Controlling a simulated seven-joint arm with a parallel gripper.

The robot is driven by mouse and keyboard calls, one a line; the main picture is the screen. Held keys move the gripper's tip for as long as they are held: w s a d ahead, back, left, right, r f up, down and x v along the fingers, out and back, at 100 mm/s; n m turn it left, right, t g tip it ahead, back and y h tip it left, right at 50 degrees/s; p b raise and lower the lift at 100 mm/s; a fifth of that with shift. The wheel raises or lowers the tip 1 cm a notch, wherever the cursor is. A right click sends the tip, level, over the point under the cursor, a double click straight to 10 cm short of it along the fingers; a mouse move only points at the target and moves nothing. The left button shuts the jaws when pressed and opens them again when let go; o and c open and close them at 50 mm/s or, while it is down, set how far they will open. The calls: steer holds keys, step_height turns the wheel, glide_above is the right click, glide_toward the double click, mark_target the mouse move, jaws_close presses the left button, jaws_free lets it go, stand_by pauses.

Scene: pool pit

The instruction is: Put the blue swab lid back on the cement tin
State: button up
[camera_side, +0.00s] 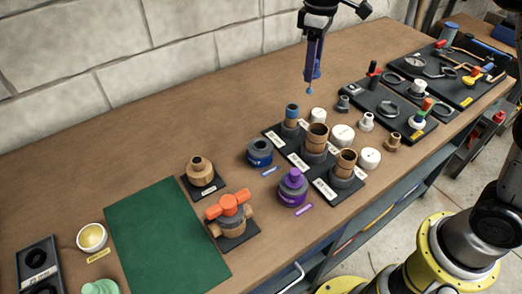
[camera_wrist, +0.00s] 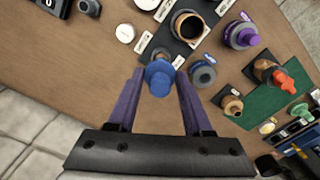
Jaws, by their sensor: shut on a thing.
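My gripper (camera_side: 314,66) is high above the bench, its purple fingers pointing down and shut on the blue swab lid (camera_wrist: 159,75). In the side view the lid's lower blue tip (camera_side: 309,91) hangs free below the fingers. The blue cement tin (camera_side: 260,152) stands upright on the bench, its dark top showing no lid, with a small blue label in front. The tin also shows in the wrist view (camera_wrist: 203,74), just right of the right fingertip. In the side view the lid is up and to the right of the tin, well apart from it.
A purple tin (camera_side: 292,187) with a purple lid stands near the blue tin. A black tray (camera_side: 328,190) of brown-topped fittings is to its right, with white caps (camera_side: 342,133) beside it. An orange-handled valve (camera_side: 231,206) and green mat (camera_side: 165,235) are left. A block wall is behind.

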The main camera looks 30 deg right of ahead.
stand_by(0.4)
steer(key=shift+w+m, duration=0.15)
steer(key=shift+m, duration=0.35)
steer(key=a+f+n, duration=0.1)
steer(key=a+f, duration=0.2)
steer(key=a, duration=1.1)
steer(key=shift+s+a+f, duration=0.1)
steer(key=shift+s+f, duration=0.05)
steer(key=shift+f, duration=1.05)
steer(key=shift+s+a+f, duration=0.1)
steer(key=shift+f, duration=1.1)
steer(key=shift+f, duration=2.2)
steer(key=shift+f, duration=0.7)
steer(key=shift+f, duration=0.3)
